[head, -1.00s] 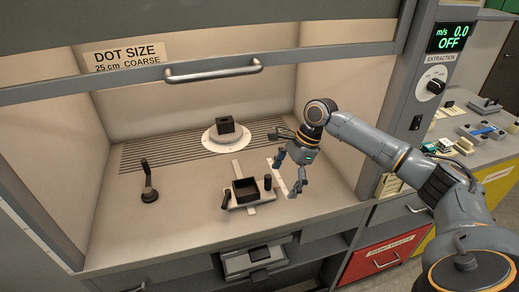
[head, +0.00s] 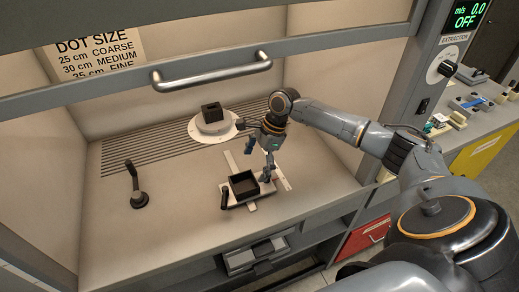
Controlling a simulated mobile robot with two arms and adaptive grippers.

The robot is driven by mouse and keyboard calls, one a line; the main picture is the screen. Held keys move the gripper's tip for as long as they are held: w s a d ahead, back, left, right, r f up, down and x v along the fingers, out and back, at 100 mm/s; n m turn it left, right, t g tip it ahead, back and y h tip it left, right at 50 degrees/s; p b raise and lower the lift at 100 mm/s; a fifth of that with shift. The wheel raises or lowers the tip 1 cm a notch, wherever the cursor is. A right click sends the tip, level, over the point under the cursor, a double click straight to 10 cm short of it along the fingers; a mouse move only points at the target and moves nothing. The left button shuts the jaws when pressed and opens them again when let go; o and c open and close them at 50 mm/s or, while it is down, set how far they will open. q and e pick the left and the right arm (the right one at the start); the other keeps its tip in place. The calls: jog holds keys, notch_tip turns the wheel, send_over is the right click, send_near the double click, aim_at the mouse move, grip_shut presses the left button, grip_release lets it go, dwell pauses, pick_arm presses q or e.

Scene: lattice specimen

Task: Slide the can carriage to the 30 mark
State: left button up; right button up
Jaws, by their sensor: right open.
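The can carriage is a pale plate (head: 232,203) with a black open-topped square holder (head: 242,188) on it and a dark upright handle at its left end. It sits on a light rail (head: 230,160) on the hood floor. A pale scale strip (head: 284,183) lies to its right; its marks are too small to read. My right gripper (head: 258,165) is open, pointing down at the carriage's right end. One finger overlaps the right handle, which is mostly hidden; I cannot tell whether they touch. My left gripper is out of view.
A round white base (head: 199,132) with a black block (head: 211,112) stands behind the carriage. A black lever (head: 137,198) stands at left. A dot size sign (head: 97,55) lists 25, 30 and 35 cm. The raised sash handle (head: 212,72) crosses above.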

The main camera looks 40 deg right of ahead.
aim_at(243, 188)
jog(key=p+x, duration=0.1)
jog(key=x, duration=0.5)
jog(key=shift+w+f, duration=0.1)
jog(key=shift+w, duration=0.1)
jog(key=shift+x, duration=0.8)
jog(key=shift+s, duration=0.1)
jog(key=c, duration=1.7)
jog(key=shift+w+d+b, duration=0.25)
jog(key=shift+w+b, duration=0.35)
jog(key=shift+w, duration=0.55)
jog(key=shift+w+d+b, duration=0.25)
jog(key=shift+w+b, duration=0.35)
jog(key=shift+w, duration=0.55)
jog(key=shift+c, duration=0.2)
jog(key=o, duration=1.7)
jog(key=shift+w, duration=0.1)
